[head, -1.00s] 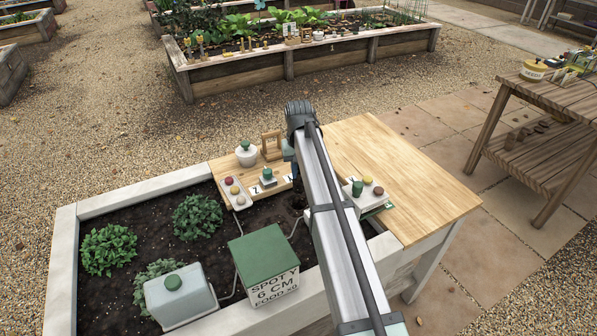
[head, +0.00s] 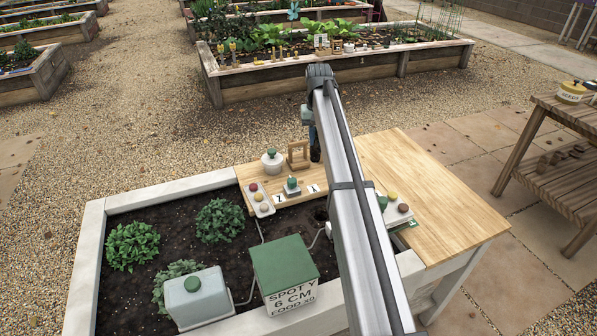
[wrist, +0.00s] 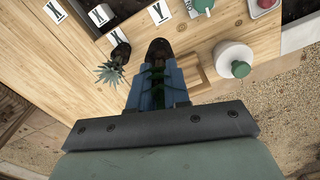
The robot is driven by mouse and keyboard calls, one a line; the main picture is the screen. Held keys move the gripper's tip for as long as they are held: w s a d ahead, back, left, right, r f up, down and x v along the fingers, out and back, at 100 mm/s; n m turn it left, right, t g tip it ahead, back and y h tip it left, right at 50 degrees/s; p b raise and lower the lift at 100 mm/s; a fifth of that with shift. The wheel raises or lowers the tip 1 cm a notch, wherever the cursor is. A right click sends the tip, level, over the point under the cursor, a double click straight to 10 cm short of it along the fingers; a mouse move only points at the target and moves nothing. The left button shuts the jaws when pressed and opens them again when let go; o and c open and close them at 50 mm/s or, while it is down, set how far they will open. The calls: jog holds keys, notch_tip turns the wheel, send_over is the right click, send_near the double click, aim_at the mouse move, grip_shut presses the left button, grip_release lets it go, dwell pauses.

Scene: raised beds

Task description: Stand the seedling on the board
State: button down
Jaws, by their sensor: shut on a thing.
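My gripper (wrist: 158,85) is shut, its blue fingers around green stems or leaves of a seedling. The seedling's dark brown root plug or pot (wrist: 158,50) shows just past the fingertips in the wrist view. It is held above the light wooden board (wrist: 183,38), close to a wooden frame. In the head view my gripper (head: 315,145) is over the back part of the board (head: 425,195), largely behind my arm. A second, spiky plant (wrist: 110,72) in a dark pot stands on the board beside my gripper; the arm hides it in the head view.
A white jar with a green knob (head: 272,161) and a wooden frame (head: 298,154) stand at the board's back left. Marked cards (wrist: 105,15), a green-knobbed block (head: 292,187) and a tray of coloured knobs (head: 259,199) are nearby. The board's right side is clear.

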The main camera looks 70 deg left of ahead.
aim_at(315, 161)
jog(key=f, duration=0.5)
jog(key=shift+d+f, duration=0.2)
jog(key=shift+f, duration=2.2)
jog(key=shift+f, duration=0.15)
jog(key=c, duration=1.1)
grip_release()
notch_tip(315, 161, up, 12)
jog(key=shift+r, duration=0.15)
